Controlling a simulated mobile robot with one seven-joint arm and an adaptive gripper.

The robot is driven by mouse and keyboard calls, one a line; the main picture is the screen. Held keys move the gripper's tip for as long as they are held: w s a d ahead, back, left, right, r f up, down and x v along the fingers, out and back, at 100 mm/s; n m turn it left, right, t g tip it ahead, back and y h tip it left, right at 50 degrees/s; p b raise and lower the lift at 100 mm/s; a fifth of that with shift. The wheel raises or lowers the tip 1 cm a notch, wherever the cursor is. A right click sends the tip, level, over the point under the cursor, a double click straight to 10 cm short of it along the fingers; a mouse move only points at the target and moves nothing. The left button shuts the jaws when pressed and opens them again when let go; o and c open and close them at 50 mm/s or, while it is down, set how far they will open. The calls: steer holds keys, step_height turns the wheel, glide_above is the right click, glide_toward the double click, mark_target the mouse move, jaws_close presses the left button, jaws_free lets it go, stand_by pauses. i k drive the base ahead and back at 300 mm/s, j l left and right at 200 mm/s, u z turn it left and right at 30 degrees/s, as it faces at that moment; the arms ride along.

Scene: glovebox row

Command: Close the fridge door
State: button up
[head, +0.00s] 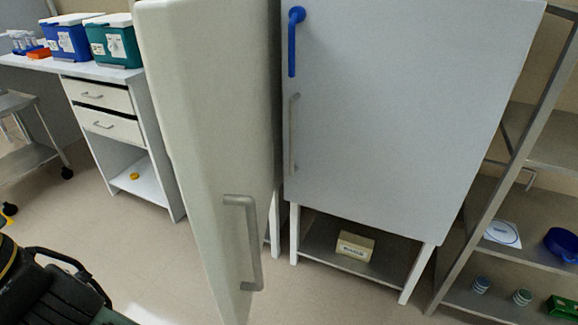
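A tall off-white fridge door (205,120) with rounded edges stands left of the middle, close to me, and runs out of the frame at top and bottom. I see it at a steep angle, and it appears to stand out into the room. A grey bar handle (254,245) is on its lower right part. The fridge's interior is hidden, and I cannot tell how wide the door stands open.
A grey-white cabinet (400,110) on a stand, with a blue handle (292,45), is right of the door. A shelf rack (515,160) stands far right, a drawer bench (110,110) left. A dark object (60,290) fills the lower left corner. Some floor is clear.

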mark_target(207, 61)
steer(key=k+l+u, duration=0.1)
steer(key=u, duration=0.15)
steer(key=k+l+z, duration=0.3)
steer(key=k+l, duration=0.35)
